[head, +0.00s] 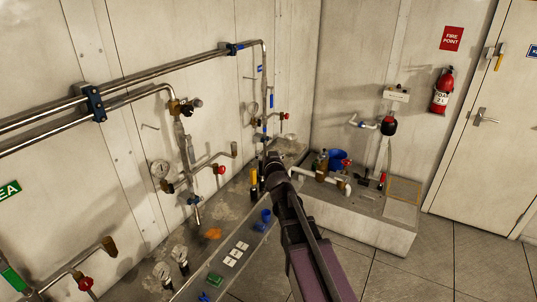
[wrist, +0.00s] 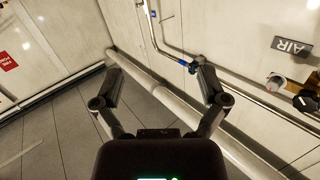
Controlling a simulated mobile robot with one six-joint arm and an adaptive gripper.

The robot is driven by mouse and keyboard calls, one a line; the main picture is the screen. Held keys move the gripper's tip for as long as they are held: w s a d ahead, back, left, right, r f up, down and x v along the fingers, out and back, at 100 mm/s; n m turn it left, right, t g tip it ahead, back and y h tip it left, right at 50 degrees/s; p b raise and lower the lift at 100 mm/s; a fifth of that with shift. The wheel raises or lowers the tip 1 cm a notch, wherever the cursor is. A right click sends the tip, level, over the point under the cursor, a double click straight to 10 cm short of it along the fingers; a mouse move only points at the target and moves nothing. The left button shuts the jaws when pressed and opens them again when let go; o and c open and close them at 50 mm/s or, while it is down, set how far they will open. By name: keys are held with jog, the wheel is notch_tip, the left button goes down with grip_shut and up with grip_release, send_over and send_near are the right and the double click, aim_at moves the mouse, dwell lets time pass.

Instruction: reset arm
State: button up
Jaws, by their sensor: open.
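My gripper (wrist: 158,82) is open in the wrist view, with its two dark fingers spread wide and nothing between them. Past the fingers I see the grey tiled floor and a pale pipe along the foot of the wall. In the head view my arm reaches up from the bottom centre, and the gripper end (head: 273,160) is small and dark in front of the back corner. Its fingers are too small to read there. It appears clear of the pipes, but the depth is hard to judge.
Wall pipes with gauges and red valves (head: 219,169) run along the left. A fire extinguisher (head: 442,90) hangs near the door (head: 492,120). Open tiled floor (head: 440,262) lies at lower right.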

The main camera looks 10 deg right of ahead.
dwell(0.3)
jog(key=s+d+f+g+h+b, duration=0.1)
jog(key=s+d+f+g, duration=0.2)
jog(key=s+f+g, duration=0.45)
jog(key=s+d+f+g+h+b, duration=0.1)
jog(key=s+d+f+g, duration=0.25)
jog(key=s+f, duration=0.6)
jog(key=s+a+f+n+g+y, duration=0.1)
jog(key=s+g, duration=0.5)
jog(key=s, duration=0.6)
jog(key=shift+s+a+f+y, duration=0.2)
jog(key=shift+a+f+y, duration=0.1)
jog(key=shift+a+f, duration=0.45)
